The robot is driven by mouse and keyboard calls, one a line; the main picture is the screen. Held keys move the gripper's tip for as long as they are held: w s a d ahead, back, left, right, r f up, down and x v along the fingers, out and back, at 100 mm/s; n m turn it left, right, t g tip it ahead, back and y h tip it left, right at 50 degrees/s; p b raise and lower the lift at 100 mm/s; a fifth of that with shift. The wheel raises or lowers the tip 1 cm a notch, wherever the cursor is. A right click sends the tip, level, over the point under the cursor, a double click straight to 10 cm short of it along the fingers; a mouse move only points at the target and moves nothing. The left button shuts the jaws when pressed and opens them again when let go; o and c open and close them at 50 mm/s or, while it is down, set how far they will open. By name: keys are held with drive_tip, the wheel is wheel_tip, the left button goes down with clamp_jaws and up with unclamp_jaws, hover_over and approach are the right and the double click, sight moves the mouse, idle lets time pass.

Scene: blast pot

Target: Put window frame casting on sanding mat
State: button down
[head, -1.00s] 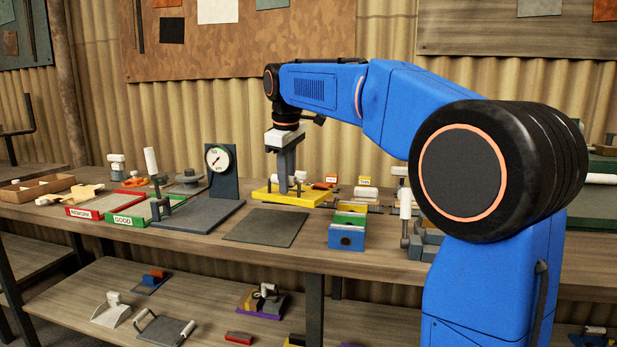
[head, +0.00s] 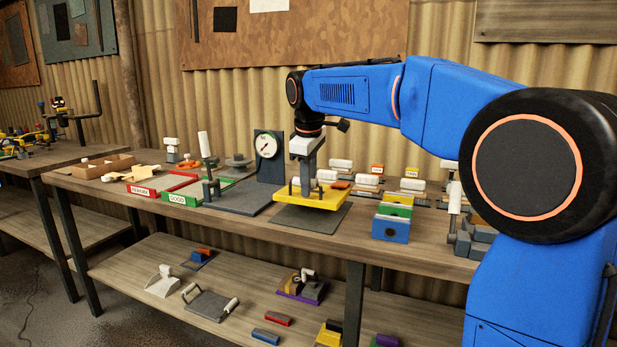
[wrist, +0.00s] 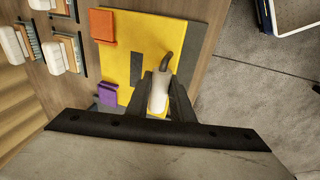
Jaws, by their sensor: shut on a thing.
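The window frame casting (head: 325,199) is a flat yellow plate with posts and small coloured blocks. In the wrist view the casting (wrist: 175,35) shows a grey rectangle near its middle, an orange block and a purple block. My gripper (head: 306,184) points down and is shut on the casting's pale upright grip, which also shows between the fingers in the wrist view (wrist: 158,92). The sanding mat (head: 300,223) is a dark grey sheet on the bench. The casting covers much of the mat; I cannot tell whether it touches it.
A dial gauge stand (head: 267,155) stands to the left behind the casting. A blue, green and yellow block stack (head: 391,228) stands to the right. Red and green labelled trays (head: 178,198) lie to the left. Several white-topped pieces (head: 367,181) stand behind.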

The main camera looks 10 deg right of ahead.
drive_tip(key=shift+f, duration=1.6)
drive_tip(key=shift+f, duration=0.25)
drive_tip(key=c, duration=1.5)
unclamp_jaws()
drive_tip(key=shift+o, duration=0.2)
drive_tip(key=shift+f, duration=0.15)
drive_tip(key=d+v, duration=0.1)
drive_tip(key=v, duration=1.5)
drive_tip(key=s+d+f+m+t, duration=0.1)
drive_tip(key=s+d+f+m, duration=0.2)
drive_tip(key=s+f, duration=0.45)
drive_tip(key=s+d+f+m, duration=0.3)
drive_tip(key=s+d+f, duration=0.15)
drive_tip(key=s, duration=0.65)
drive_tip(key=s+d+f+m, duration=0.1)
drive_tip(key=s+f+m, duration=0.1)
drive_tip(key=s+f, duration=0.5)
drive_tip(key=s+d+f+m+t, duration=0.1)
drive_tip(key=s+f+m, duration=0.2)
drive_tip(key=s+f, duration=0.5)
wheel_tip(320, 180, down, 6)
drive_tip(key=shift+s+y, duration=0.3)
